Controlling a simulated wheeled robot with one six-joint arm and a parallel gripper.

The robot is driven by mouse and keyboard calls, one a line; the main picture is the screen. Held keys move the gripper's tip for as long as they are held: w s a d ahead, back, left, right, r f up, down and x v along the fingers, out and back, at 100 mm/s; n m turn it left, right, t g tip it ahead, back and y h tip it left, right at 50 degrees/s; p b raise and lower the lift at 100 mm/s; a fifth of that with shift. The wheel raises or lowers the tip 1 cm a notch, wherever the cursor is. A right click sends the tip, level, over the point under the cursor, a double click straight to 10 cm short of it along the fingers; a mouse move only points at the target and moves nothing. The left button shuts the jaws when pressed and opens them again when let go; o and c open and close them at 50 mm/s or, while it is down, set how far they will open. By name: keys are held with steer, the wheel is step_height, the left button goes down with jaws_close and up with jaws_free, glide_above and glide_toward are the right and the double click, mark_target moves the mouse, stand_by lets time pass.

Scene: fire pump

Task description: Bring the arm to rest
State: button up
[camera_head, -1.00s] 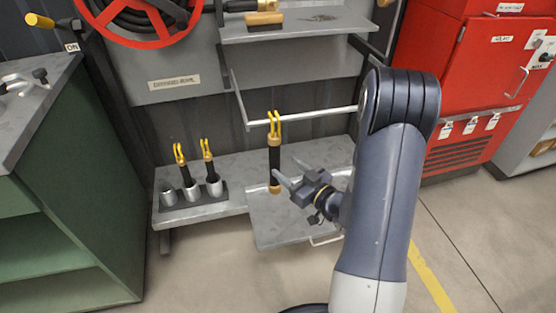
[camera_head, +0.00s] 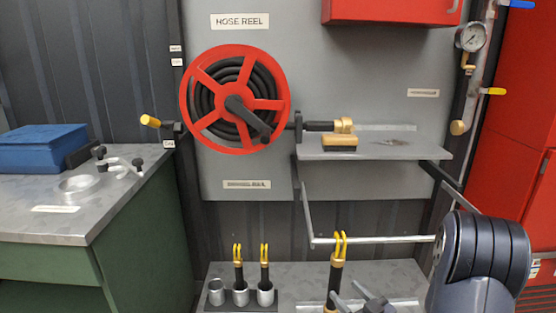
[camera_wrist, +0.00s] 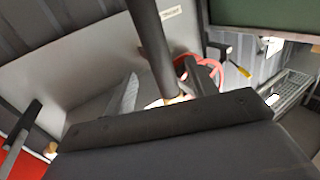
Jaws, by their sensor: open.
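My gripper (camera_head: 352,297) shows at the bottom edge of the head view, partly cut off, with its fingers apart and empty. It is beside a black nozzle with yellow handles (camera_head: 337,265), on its right; I cannot tell whether they touch. My arm's dark rounded joint (camera_head: 480,255) is at the lower right, bent, and the lower links are out of frame. In the wrist view, a dark cylinder (camera_wrist: 150,40) crosses the upper middle; I cannot tell what it belongs to.
A hose reel (camera_head: 235,100) hangs on the panel. A shelf (camera_head: 430,146) and a metal rail (camera_head: 375,240) stand out above the gripper. Two nozzles (camera_head: 238,270) stand in cups at left. A green-sided workbench (camera_head: 130,255) is at the left; red cabinets are at the right.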

mark_target(331, 272)
steer(key=x, duration=0.5)
steer(key=r+p+x, duration=0.1)
steer(key=x, duration=0.2)
steer(key=shift+s+r+p, duration=0.1)
steer(key=shift+r+p, duration=0.25)
steer(key=shift+r, duration=0.05)
